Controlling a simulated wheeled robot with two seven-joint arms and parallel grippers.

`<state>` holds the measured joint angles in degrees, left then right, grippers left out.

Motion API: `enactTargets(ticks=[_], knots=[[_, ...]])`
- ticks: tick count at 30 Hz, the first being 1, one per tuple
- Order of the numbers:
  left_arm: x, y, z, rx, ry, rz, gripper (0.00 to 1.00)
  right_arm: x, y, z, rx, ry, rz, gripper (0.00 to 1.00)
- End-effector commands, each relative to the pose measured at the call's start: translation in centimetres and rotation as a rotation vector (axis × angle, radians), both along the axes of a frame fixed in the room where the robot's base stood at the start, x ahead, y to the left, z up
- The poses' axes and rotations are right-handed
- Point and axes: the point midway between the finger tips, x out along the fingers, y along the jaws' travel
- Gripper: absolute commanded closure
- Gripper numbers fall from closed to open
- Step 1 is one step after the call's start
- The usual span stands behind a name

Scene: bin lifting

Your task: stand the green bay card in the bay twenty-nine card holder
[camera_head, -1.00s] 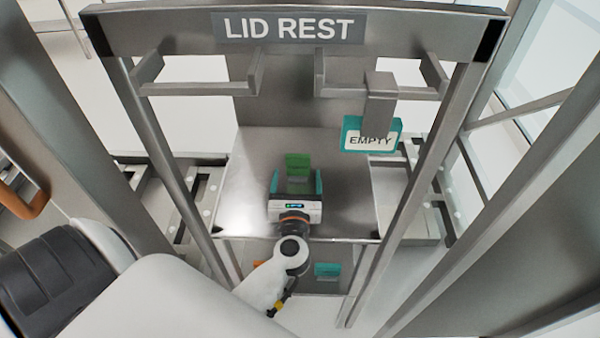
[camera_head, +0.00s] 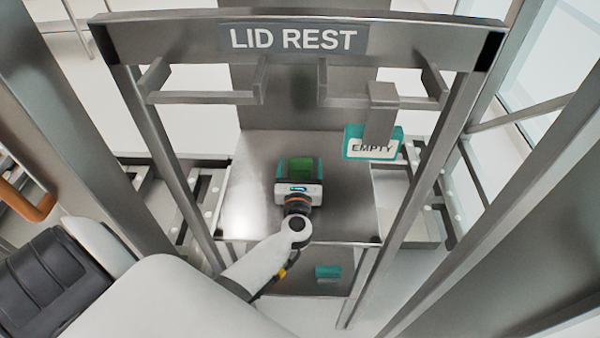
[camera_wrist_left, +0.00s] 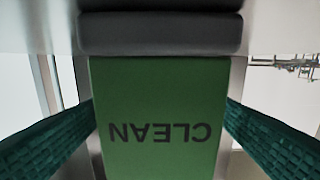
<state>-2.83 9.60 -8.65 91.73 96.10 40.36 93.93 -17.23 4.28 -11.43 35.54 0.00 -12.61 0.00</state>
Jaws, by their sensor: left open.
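The green bay card (camera_head: 300,168) shows at the middle of the metal table in the head view, between the fingers of my left gripper (camera_head: 300,162). In the left wrist view the card (camera_wrist_left: 155,95) fills the middle, with "CLEAN" on it upside down. Teal fingers stand on both sides of it, and the left gripper (camera_wrist_left: 158,130) is open, with a narrow gap beside the card at the right. The gripper body hides the card's near end in the head view. I cannot make out the bay twenty-nine holder. My right gripper is not in view.
A "LID REST" frame (camera_head: 420,30) with hooks and posts surrounds the metal table (camera_head: 250,205). A teal-edged "EMPTY" sign (camera_head: 360,148) hangs at its right. A small teal item (camera_head: 328,272) sits lower, below the table edge. Bare table lies on both sides of the gripper.

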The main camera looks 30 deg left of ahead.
Motion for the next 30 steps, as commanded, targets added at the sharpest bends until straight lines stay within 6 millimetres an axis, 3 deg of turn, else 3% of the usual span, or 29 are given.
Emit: enactTargets(ticks=[2,9,12,20,30], knots=[[0.0,0.0,0.0,0.0,0.0,0.0,0.2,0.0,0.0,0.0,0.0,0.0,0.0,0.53],[0.0,0.0,0.0,0.001,0.001,0.0,0.59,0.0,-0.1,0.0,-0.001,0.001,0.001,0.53],[0.0,0.0,0.0,0.001,0.001,0.0,0.72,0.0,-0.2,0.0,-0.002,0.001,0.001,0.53],[0.0,-0.1,0.7,-0.001,-0.001,0.0,0.72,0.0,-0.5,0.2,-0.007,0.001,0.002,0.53],[0.0,-0.1,7.3,-0.003,-0.004,0.0,0.72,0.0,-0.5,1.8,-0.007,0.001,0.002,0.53]])
